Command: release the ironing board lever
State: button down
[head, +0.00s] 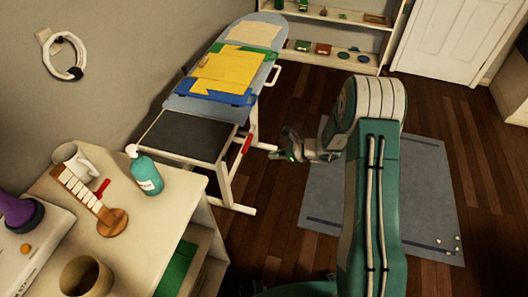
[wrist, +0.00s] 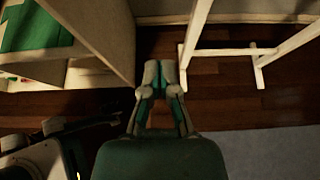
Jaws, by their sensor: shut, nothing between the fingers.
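The ironing board (head: 185,134) stands along the wall in the head view, with a dark pad at its near end and a pale frame. A red lever (head: 247,144) shows on the frame's right side, below the board top. My gripper (head: 280,155) is to the right of the lever, apart from it in the picture; the depth gap is hard to judge. In the wrist view my gripper (wrist: 160,66) has its fingers together and empty, pointing toward the floor and the board's white legs (wrist: 194,40). The lever is not visible in the wrist view.
Folded yellow and blue cloth (head: 225,72) lies on the board. A cabinet (head: 120,240) at the front left holds a teal pump bottle (head: 145,170), a mug and other items. A grey mat (head: 425,190) lies on the wooden floor, which is mostly clear to the right.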

jog(key=x, duration=0.9)
jog(key=r, duration=0.4)
jog(key=shift+a+r, duration=0.1)
jog(key=shift+a, duration=0.15)
